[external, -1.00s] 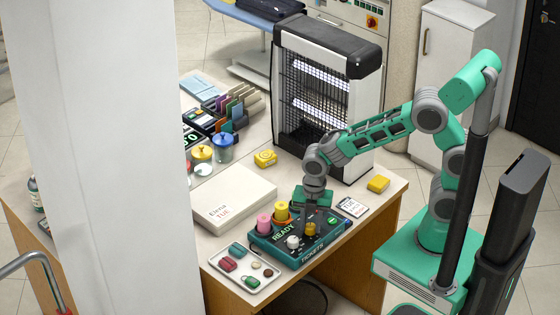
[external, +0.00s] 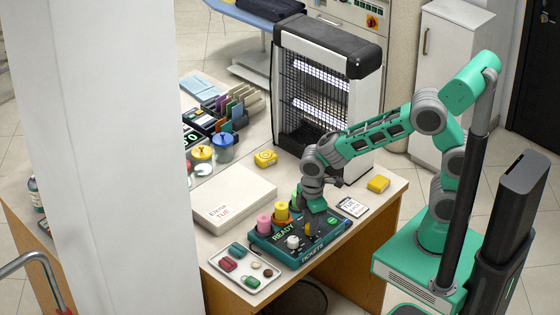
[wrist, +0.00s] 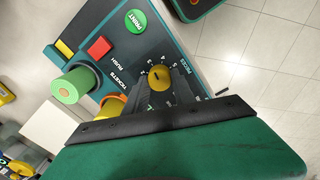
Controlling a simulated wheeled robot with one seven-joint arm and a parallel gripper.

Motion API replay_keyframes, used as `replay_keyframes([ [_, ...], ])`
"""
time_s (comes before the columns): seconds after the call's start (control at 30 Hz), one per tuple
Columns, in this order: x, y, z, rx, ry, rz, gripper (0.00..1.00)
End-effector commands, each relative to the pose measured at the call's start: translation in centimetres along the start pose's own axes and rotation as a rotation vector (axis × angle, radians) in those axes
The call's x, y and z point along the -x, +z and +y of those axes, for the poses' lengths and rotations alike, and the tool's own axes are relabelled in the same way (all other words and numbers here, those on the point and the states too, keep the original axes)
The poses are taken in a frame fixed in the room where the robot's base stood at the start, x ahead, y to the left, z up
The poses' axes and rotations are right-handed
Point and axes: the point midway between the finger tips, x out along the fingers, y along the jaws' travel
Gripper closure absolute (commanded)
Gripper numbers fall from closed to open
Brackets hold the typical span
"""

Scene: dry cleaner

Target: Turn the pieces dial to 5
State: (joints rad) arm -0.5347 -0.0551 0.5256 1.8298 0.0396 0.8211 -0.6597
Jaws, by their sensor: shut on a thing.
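The pieces dial (wrist: 159,78) is a small round yellow knob with a dark pointer mark, in the middle of the wrist view. Printed numbers and the word PIECES surround it. I cannot tell for sure which number the mark points at. My gripper (wrist: 160,88) has its fingers closed on the dial from either side.
Pink (external: 264,223) and yellow (external: 281,211) rolls stand behind. The wrist view shows a green PRINT button (wrist: 136,20) and red RUSH button (wrist: 99,47).

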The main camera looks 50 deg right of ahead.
Motion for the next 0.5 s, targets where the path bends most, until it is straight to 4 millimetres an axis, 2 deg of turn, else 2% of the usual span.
replay_keyframes([
  [0.5,0.02,-0.06,0.12,-0.487,0.001,-0.015,1.0],
])
